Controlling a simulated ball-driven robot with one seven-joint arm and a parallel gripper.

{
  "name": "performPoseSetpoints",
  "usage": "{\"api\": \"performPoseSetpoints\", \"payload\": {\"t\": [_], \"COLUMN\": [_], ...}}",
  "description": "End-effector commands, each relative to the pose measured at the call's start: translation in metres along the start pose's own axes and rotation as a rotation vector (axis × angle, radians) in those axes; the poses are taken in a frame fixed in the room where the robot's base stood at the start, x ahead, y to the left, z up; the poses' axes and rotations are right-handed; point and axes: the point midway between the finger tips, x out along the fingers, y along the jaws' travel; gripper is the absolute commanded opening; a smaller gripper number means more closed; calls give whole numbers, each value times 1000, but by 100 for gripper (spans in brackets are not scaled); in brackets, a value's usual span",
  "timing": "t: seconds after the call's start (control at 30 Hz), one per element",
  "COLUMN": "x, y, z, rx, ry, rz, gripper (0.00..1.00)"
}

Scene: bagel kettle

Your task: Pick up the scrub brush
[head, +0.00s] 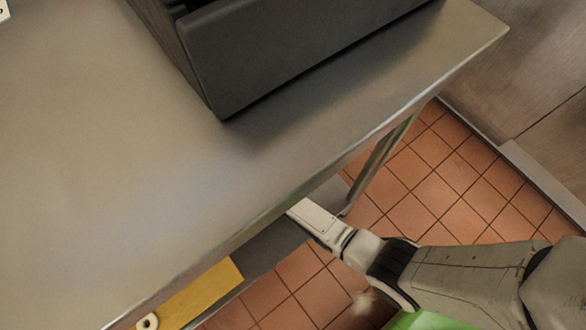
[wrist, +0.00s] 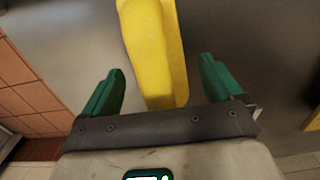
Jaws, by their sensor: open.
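In the wrist view my gripper (wrist: 162,66) is open, with its two green fingers spread to either side of a long yellow object (wrist: 156,45). The object looks like the scrub brush, but no bristles show. Its near end lies between the fingers, close to the palm, and its far end runs out of the top of the picture. In the head view my gripper is hidden beneath the steel tabletop, and the brush cannot be made out there.
A steel table (head: 110,165) fills the head view's left, its front edge above my forearm. A dark grey box (head: 290,55) stands on it. Under the edge are a grey lower shelf (head: 268,250), a yellow flat thing (head: 205,292) and a pale ring (head: 148,322). Tiled floor lies right.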

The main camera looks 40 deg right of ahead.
Motion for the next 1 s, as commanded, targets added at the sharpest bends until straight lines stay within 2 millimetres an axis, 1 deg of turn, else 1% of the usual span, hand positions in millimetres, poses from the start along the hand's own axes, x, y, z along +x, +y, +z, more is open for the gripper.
{"api": "performPoseSetpoints", "payload": {"t": [0.07,0.1,0.73,1.0], "x": [-1,-1,-1,-2], "y": [0,0,0,0], "z": [0,0,0,0], "rx": [0,0,0,-1], "ry": [0,0,-1,0], "rz": [0,0,0,0], "gripper": [93,90,30,29]}}
